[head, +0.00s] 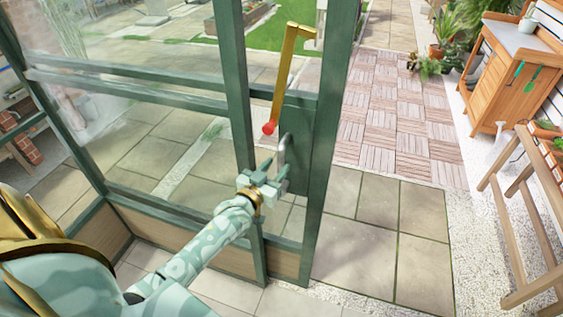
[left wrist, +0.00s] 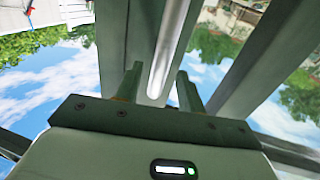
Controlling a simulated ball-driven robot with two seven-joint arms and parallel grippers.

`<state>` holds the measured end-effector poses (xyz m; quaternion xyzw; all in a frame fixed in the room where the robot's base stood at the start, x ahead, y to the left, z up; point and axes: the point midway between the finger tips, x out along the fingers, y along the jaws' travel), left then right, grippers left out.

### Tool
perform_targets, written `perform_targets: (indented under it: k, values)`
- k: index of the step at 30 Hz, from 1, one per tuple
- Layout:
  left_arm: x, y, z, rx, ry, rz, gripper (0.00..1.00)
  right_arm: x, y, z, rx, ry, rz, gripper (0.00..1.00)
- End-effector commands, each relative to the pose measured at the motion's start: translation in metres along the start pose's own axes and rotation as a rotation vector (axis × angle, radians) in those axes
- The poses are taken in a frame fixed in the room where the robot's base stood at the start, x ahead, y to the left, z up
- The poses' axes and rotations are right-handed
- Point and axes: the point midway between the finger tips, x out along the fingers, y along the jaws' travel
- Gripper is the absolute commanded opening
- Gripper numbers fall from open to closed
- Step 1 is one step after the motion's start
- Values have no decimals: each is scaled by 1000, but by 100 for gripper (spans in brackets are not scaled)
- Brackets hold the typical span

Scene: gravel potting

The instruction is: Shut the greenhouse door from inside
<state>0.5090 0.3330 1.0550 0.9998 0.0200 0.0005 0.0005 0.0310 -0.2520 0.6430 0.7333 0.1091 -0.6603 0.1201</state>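The greenhouse door is a green-framed panel (head: 295,185) in the middle of the head view, with open paving showing to its right. It carries a grey metal pull handle (head: 283,150). A brass lever with a red ball end (head: 283,80) hangs above the handle. My left gripper (head: 272,176) is at the lower part of the handle. In the left wrist view the handle's bar (left wrist: 165,65) runs between the two fingers of my left gripper (left wrist: 158,90), with gaps beside it, so the fingers look open. My right gripper is not in view.
Glazed green framing (head: 150,78) fills the left. Stone paving (head: 375,240) and wooden deck tiles (head: 400,120) lie clear to the right of the door. A wooden cabinet (head: 505,85) and a slatted wooden stand (head: 530,220) stand at the far right.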

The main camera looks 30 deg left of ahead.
Motion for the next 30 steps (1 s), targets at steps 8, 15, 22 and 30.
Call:
perform_targets:
  k: [8, 15, 22, 30]
  values:
    - [32, 0, 1, 0, -2, 0, 39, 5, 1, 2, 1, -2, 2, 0]
    - [35, 0, 0, 0, -1, 1, 39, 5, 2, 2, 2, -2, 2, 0]
    - [34, 0, 0, 0, -1, 1, 0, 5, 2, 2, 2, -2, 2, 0]
    - [35, 2, 0, 0, -1, 1, 0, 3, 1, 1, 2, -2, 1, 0]
